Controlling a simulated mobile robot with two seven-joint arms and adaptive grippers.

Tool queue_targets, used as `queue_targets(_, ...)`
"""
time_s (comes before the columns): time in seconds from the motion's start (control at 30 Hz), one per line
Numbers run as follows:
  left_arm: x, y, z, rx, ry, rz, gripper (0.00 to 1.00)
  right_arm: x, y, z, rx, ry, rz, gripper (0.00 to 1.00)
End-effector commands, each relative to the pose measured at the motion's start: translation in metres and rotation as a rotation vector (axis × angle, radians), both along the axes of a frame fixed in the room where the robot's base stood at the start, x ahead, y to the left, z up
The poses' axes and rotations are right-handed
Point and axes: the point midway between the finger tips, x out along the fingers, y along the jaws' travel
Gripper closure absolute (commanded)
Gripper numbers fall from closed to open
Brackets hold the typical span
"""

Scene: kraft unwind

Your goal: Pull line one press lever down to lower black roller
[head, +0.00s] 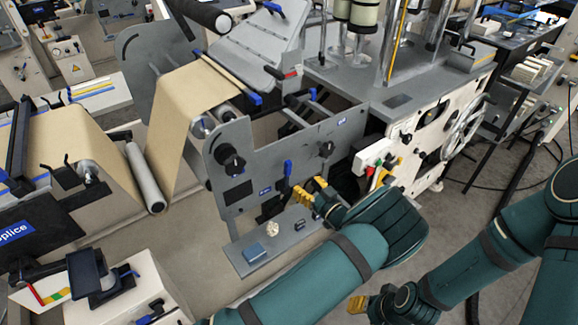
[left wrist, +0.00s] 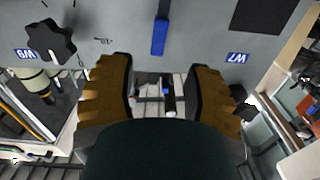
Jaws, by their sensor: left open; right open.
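A lever with a blue handle (head: 287,168) stands roughly upright on the grey side plate of the machine. My left gripper (head: 312,194) is just below and to the right of it, open and empty. In the left wrist view the blue handle (left wrist: 159,38) hangs beyond and between the open fingers (left wrist: 165,90), apart from them. A black roller (head: 203,14) shows at the top, above the brown web; I cannot tell whether this lever moves it. My right gripper (head: 358,304) is low at the right, far from the lever, and mostly hidden by its own wrist.
Black knobs (head: 231,162) stick out of the side plate (head: 262,195). A white panel (head: 415,140) with a handwheel (head: 463,128) stands at right. Open floor (head: 455,225) lies between.

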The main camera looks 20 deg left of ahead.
Motion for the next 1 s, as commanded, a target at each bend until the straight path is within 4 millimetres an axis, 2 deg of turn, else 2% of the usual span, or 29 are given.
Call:
queue_targets(0.03, 0.006, 0.01, -0.001, 0.001, 0.001, 0.003, 0.5, 0.0, 0.0, -0.001, 0.0, 0.0, 0.0, 0.54)
queue_targets(0.3, 0.039, 0.051, -0.001, -0.001, 0.001, 0.002, 0.5, 0.0, 0.0, -0.002, 0.0, 0.001, 0.001, 0.54)
queue_targets(0.5, 0.056, 0.072, -0.001, -0.001, 0.0, 0.001, 0.5, -0.001, 0.0, -0.003, 0.0, 0.002, 0.002, 0.54)
queue_targets(0.7, 0.062, 0.081, -0.001, -0.002, 0.001, 0.0, 0.5, -0.001, 0.0, -0.003, 0.0, 0.002, 0.002, 0.54)
queue_targets(0.97, 0.063, 0.082, 0.0, -0.002, 0.001, -0.001, 0.5, -0.001, 0.0, -0.003, 0.0, 0.002, 0.002, 0.54)
queue_targets(1.0, 0.063, 0.082, 0.0, -0.002, 0.002, 0.0, 0.54, -0.001, 0.0, -0.003, 0.0, 0.002, 0.002, 0.54)
